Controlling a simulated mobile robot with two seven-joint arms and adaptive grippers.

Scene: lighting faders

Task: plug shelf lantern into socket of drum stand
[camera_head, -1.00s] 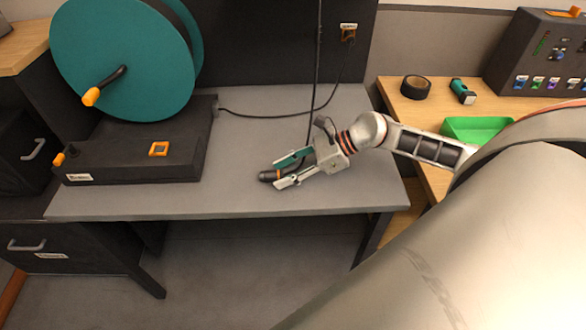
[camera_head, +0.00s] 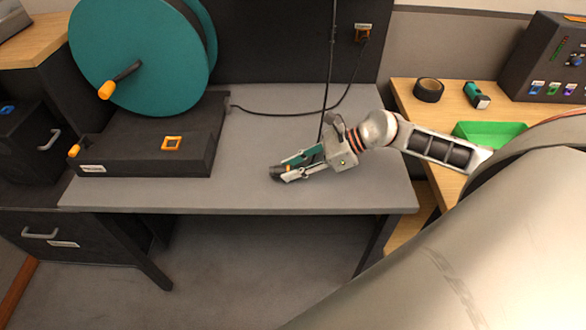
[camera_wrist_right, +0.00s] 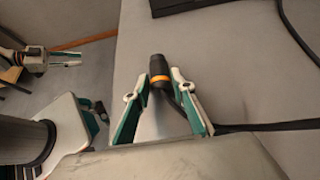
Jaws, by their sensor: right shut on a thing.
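The dark plug with an orange band (camera_head: 276,173) is low over or on the grey bench, its free end pointing left. My right gripper (camera_head: 290,168) is shut on it; the wrist view shows the plug (camera_wrist_right: 158,68) between the two fingers. A black cord runs from it and up out of view. The lantern itself is not visible. The drum stand (camera_head: 140,145) carries a big teal drum (camera_head: 135,50). Its orange-framed square socket (camera_head: 172,143) is on top, left of my gripper. My left gripper (camera_wrist_right: 72,58) appears small in the wrist view, its opening unclear.
A cable runs from the stand's back to an orange wall outlet (camera_head: 363,33). The bench (camera_head: 240,195) is clear between plug and stand. At right, a wooden table holds a tape roll (camera_head: 429,89), a green tray (camera_head: 488,133) and a control box (camera_head: 550,60).

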